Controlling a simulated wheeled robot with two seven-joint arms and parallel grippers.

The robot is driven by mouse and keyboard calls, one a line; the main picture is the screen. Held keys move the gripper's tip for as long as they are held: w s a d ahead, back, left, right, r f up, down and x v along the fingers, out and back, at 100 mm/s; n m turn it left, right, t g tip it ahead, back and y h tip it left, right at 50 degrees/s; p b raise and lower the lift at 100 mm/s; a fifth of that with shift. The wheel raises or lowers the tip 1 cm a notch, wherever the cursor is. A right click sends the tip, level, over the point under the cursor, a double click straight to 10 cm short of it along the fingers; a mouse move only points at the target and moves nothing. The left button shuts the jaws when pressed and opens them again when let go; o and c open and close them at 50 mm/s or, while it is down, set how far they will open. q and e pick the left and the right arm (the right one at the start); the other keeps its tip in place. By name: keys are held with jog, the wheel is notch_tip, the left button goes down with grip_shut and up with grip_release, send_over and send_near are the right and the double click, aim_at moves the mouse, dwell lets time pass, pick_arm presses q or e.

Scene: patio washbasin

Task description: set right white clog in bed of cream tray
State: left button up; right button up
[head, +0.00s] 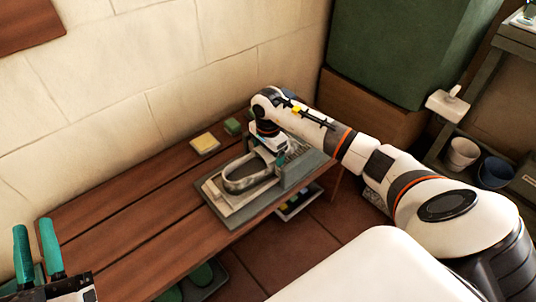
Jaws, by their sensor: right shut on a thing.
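The white clog (232,186), a pale oval shoe with an open top, is over the cream tray (222,207) on the bench. I cannot tell whether it rests in the tray's bed or is held just above it. My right gripper (277,157) comes down at the clog's far right end and is shut on it. The gripper and wrist hide that end of the clog. My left gripper (35,232) is at the bottom left corner, empty, with its two teal fingers apart.
The wooden bench (125,220) is bare to the left of the tray. A yellow sponge (205,143) and green blocks (233,127) lie behind it. A grey upright block (300,168) stands at the tray's right. A trolley (480,80) with pots is at the right.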

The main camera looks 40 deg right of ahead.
dwell(0.4)
jog(key=o, duration=1)
jog(key=shift+c, duration=0.2)
